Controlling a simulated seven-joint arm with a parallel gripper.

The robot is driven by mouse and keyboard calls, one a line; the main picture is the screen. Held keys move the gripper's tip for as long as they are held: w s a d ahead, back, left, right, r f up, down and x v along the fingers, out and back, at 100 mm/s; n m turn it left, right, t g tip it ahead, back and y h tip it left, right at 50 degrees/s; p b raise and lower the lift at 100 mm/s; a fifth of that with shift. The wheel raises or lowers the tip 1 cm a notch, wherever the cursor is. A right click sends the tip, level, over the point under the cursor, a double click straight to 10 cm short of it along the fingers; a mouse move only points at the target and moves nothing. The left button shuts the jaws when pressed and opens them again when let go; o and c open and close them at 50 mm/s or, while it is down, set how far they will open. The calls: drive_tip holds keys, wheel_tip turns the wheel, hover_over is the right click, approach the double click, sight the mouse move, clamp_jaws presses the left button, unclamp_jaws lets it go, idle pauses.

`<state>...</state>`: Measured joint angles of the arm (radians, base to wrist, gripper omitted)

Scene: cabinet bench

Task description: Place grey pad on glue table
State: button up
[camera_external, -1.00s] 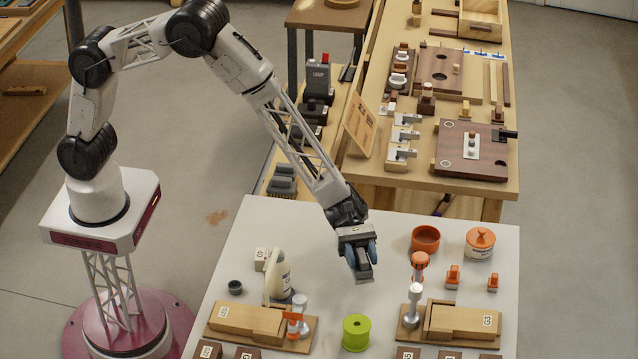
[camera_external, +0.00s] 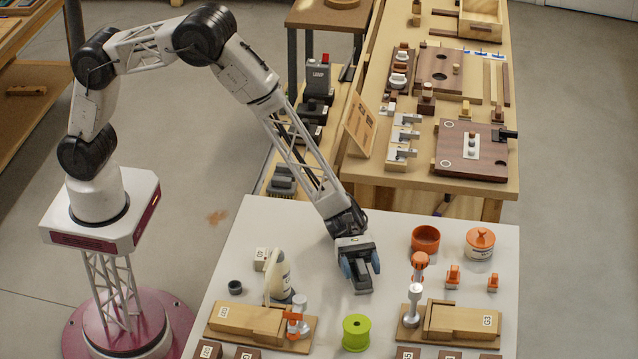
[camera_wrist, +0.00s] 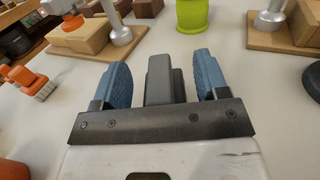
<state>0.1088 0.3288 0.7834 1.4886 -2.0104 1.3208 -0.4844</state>
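The grey pad (camera_external: 363,282) is a dark grey block with a raised grip. It sits on the white glue table (camera_external: 320,228) between the blue fingers of my gripper (camera_external: 361,267). In the wrist view the pad (camera_wrist: 159,80) stands between the fingers of my gripper (camera_wrist: 164,76), with a gap on each side. The gripper is open and low around the pad, not clamped on it. The pad's underside is hidden.
A lime green cup (camera_external: 356,332) stands in front of the pad. A cream bottle (camera_external: 279,275) is to the left. A clamp with an orange knob (camera_external: 419,260) and an orange bowl (camera_external: 425,239) are to the right. The table behind the gripper is clear.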

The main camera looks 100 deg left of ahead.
drive_tip(key=shift+r, duration=0.15)
drive_tip(key=shift+a, duration=0.2)
drive_tip(key=v, duration=1.1)
drive_tip(key=shift+s+a, duration=0.2)
drive_tip(key=shift+a, duration=0.05)
idle(0.5)
drive_tip(key=shift+s+d+r, duration=0.1)
drive_tip(key=shift+s+r, duration=0.2)
drive_tip(key=shift+r, duration=0.2)
drive_tip(key=s+r+m+g+y, duration=0.65)
drive_tip(key=s+r+m, duration=0.55)
drive_tip(key=s+r, duration=1)
drive_tip(key=s+a+r+m+y, duration=0.2)
drive_tip(key=s+a+m+y, duration=0.1)
drive_tip(key=s, duration=0.6)
drive_tip(key=s+a+r+m+t+y, duration=0.1)
drive_tip(key=s+a+r+m+y, duration=0.1)
drive_tip(key=s+a, duration=0.4)
drive_tip(key=s+a+r+m+t+y, duration=0.1)
drive_tip(key=s+a+m+y, duration=0.3)
drive_tip(key=s, duration=1)
drive_tip(key=shift+s+a+r+m+y, duration=0.15)
drive_tip(key=shift+a+r+m+y, duration=0.2)
drive_tip(key=shift+r+m+y, duration=0.35)
